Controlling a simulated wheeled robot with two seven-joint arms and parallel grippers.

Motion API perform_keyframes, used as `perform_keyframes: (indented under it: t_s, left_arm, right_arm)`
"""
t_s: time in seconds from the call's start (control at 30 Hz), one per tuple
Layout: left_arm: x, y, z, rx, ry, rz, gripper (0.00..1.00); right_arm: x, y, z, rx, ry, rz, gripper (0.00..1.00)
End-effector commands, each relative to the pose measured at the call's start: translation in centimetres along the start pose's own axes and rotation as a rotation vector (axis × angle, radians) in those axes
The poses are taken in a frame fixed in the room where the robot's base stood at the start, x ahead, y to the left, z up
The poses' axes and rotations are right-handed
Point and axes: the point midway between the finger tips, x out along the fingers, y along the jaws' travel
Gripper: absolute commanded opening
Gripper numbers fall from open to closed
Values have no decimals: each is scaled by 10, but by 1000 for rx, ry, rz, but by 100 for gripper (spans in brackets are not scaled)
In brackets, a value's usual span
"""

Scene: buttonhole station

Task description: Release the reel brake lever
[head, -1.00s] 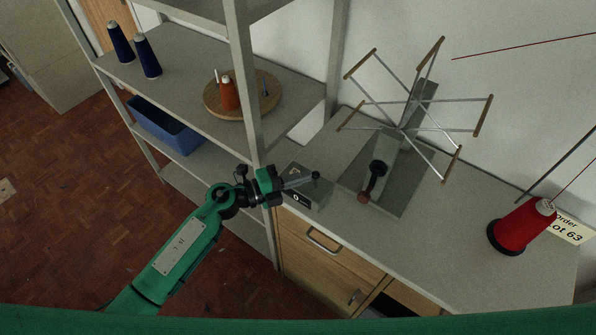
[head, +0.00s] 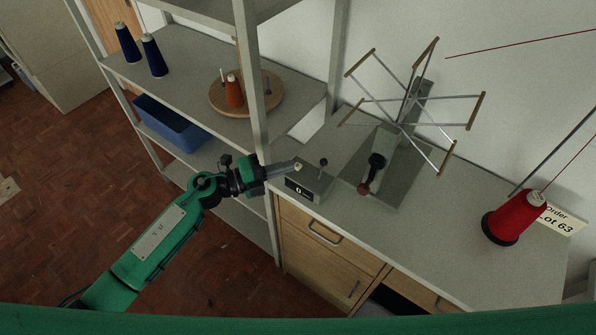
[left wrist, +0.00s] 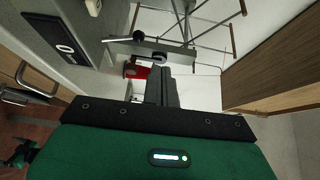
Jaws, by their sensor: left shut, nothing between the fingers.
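The reel (head: 405,98), a spoked frame with wooden end bars, stands on a grey base plate (head: 410,185) on the worktop. A dark lever (head: 375,168) with a reddish-brown end is on its stand. In front is a grey box (head: 310,186) with a "0" display, which also shows in the left wrist view (left wrist: 62,42). A short rod with a black knob (head: 323,162) rises from this box; the knob shows in the left wrist view (left wrist: 138,36). My left gripper (head: 298,166) is shut and empty, over the box's left side, apart from the dark lever. My right gripper is out of view.
A red thread cone (head: 518,217) stands at the right by a "Lot 63" card (head: 557,222). A shelf post (head: 252,90) rises close behind my left gripper. Drawers (head: 325,232) are below the worktop, whose front middle is clear.

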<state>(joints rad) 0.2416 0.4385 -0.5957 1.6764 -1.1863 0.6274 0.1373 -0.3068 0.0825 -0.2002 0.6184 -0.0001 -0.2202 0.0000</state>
Motion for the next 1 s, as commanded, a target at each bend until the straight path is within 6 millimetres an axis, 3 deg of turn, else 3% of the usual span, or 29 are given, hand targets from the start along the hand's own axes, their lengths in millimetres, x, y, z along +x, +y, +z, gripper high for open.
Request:
perform_keyframes:
  t_s: [0.17, 0.4, 0.73, 1.0]
  left_arm:
    - [-31, -8, 2, 4, 0, 2, 0]
    - [-61, -20, 3, 1, 0, 1, 0]
    - [-70, -27, 3, 0, 0, 0, 0]
    - [-70, -27, 3, 0, 0, 0, 0]
  right_arm:
    - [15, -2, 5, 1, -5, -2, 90]
    - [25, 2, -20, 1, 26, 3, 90]
    - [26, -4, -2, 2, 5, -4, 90]
    - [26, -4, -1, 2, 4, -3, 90]
